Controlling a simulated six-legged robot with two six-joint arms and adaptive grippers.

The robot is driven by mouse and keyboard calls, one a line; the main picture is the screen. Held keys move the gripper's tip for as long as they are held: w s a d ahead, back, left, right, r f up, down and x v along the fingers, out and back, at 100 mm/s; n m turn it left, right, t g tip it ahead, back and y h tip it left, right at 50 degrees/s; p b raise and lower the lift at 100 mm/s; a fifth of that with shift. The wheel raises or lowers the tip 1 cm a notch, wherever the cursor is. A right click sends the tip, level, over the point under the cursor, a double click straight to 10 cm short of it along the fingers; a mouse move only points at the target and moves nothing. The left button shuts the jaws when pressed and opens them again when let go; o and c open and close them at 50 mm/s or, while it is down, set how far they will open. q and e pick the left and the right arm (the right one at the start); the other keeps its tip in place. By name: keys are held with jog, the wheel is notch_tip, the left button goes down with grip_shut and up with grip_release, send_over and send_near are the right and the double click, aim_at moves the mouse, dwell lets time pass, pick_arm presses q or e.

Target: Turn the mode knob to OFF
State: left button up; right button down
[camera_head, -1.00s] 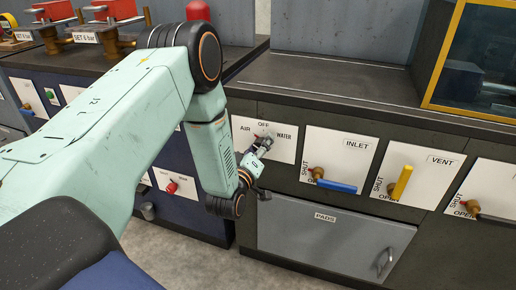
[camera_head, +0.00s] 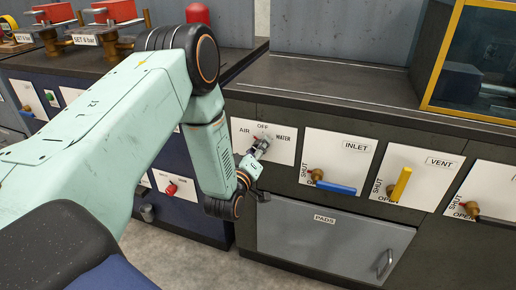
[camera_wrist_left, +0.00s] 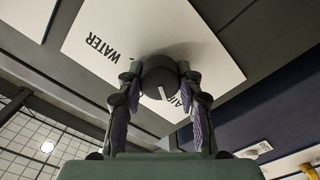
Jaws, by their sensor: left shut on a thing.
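The mode knob (camera_wrist_left: 157,72) is dark and round, with a pale line on its face, in the middle of the left wrist view. My left gripper (camera_wrist_left: 160,80) is shut on it, one finger on each side. In the head view my left gripper (camera_head: 263,142) is at the white knob panel (camera_head: 279,154), and the knob is mostly hidden there. The panel reads AIR at left, OFF at top and WATER at right. In the wrist view WATER and part of AIR show; OFF is not visible. My right gripper is not in view.
To the right are the INLET panel with a blue lever (camera_head: 336,188) and the VENT panel with a yellow lever (camera_head: 401,184). A grey PADS drawer (camera_head: 325,245) is below. A red knob (camera_head: 171,189) is on the blue cabinet at left.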

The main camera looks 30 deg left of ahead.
pick_arm(q)
jog(key=m+p, duration=0.2)
jog(key=m, duration=0.1)
jog(key=shift+r, duration=0.15)
jog(key=m+p, duration=0.2)
jog(key=shift+m, duration=0.4)
jog(key=m+p, duration=0.3)
jog(key=m, duration=0.2)
jog(key=shift+w+d+m, duration=0.1)
jog(key=shift+m, duration=0.2)
jog(key=o, duration=1.2)
